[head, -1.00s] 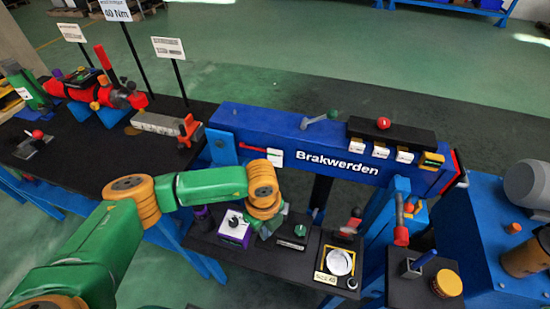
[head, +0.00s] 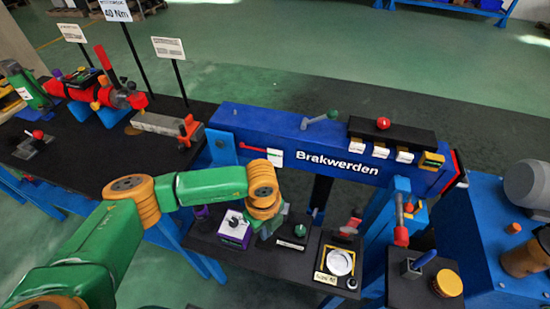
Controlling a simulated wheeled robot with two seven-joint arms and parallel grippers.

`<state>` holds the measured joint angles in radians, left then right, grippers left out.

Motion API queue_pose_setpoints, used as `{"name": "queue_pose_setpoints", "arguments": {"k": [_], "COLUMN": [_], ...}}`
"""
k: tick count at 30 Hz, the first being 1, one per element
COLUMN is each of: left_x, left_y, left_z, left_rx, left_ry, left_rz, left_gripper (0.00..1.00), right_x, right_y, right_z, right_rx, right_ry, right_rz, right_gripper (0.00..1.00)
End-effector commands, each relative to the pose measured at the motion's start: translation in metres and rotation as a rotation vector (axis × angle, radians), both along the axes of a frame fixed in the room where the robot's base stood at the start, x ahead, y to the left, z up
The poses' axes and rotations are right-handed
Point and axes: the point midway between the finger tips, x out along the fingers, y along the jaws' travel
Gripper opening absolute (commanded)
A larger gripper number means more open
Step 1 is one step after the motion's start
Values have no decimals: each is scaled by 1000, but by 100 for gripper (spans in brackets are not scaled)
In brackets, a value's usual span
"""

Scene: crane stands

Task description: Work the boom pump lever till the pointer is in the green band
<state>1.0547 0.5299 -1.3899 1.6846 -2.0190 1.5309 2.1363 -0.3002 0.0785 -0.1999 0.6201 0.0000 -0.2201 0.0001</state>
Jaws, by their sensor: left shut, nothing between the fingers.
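A round white dial (head: 340,262) sits in a yellow-edged frame on the black lower shelf. Its pointer and any green band are too small to make out. My left gripper (head: 266,229) points down over the shelf, between a purple-and-white box (head: 234,229) and a green knob (head: 299,231). It is shut and empty, its fingertips mostly hidden by my wrist, well left of the dial and lever. My right gripper is out of view.
The blue boom (head: 270,133) marked "Brakwerden" spans behind my gripper. A red handle (head: 350,228) stands behind the dial. A black stand with a blue-handled part and yellow knob (head: 447,284) is at right. The black bench (head: 85,160) at left has bare room.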

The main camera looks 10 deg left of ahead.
Motion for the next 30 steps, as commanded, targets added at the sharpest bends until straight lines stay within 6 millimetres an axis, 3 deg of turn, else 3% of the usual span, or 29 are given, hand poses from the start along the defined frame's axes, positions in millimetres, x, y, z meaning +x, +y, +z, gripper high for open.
{"name": "queue_pose_setpoints", "arguments": {"k": [8, 30], "left_x": [0, 0], "left_y": [0, 0], "left_z": [-3, -56], "left_rx": [0, 0], "left_ry": [0, 0], "left_rz": [0, 0], "left_gripper": [0, 0], "right_x": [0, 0], "right_y": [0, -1], "right_z": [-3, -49], "right_rx": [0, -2], "right_ry": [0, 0], "right_rz": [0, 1], "right_gripper": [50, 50]}}
